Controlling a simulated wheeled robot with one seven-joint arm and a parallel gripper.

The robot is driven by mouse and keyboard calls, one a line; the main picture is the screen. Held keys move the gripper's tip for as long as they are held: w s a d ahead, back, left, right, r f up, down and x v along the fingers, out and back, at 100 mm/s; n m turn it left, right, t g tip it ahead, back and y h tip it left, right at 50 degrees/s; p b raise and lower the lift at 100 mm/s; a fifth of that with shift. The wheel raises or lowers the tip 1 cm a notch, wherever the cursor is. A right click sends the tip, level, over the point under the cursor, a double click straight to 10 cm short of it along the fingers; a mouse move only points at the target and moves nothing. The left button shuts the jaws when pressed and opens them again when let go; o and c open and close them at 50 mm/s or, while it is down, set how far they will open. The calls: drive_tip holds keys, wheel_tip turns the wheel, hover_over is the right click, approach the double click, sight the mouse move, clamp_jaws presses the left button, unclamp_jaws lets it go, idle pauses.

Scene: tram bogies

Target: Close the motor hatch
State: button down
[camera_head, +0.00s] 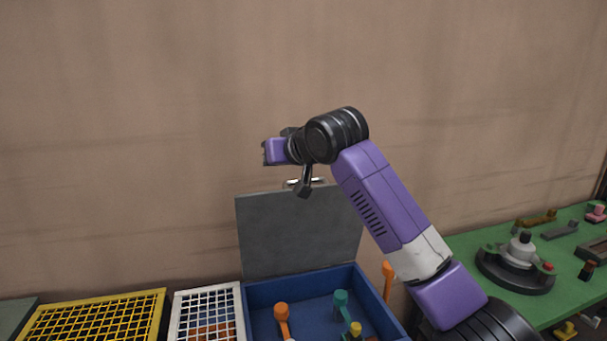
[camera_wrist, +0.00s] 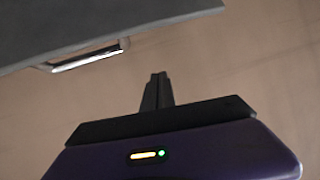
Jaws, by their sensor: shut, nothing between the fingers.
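The motor hatch (camera_head: 300,232) is a flat grey panel standing raised, nearly upright, at the back of an open blue box (camera_head: 262,292). A metal handle (camera_head: 317,182) sits on its top edge. The end of my arm is above that edge, near the handle and partly in front of it. In the wrist view the hatch (camera_wrist: 90,27) crosses the upper left, with its handle (camera_wrist: 90,56) below the panel edge. My gripper (camera_wrist: 157,76) is shut and empty, to the right of the handle and apart from it in the picture.
Orange (camera_head: 281,312) and teal (camera_head: 341,300) handled parts stand inside the box. White (camera_head: 179,310) and yellow (camera_head: 160,295) mesh crates are on the left. A green table (camera_head: 480,240) with loose parts is on the right. A brown wall stands behind.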

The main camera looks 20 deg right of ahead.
drive_tip(key=s+d+r+m+g+h, duration=0.25)
drive_tip(key=d+r+g+h, duration=0.2)
drive_tip(key=d, duration=0.35)
drive_tip(key=w+a+r+p+x, duration=0.1)
drive_tip(key=p+x, duration=0.1)
drive_tip(key=x, duration=0.7)
drive_tip(key=shift+n+t+y, duration=0.35)
drive_tip(key=shift+y, duration=0.1)
drive_tip(key=shift+s+f, duration=0.55)
drive_tip(key=shift+s, duration=0.35)
drive_tip(key=shift+s+f, duration=0.6)
drive_tip(key=shift+s, duration=0.3)
drive_tip(key=shift+s+f, duration=0.1)
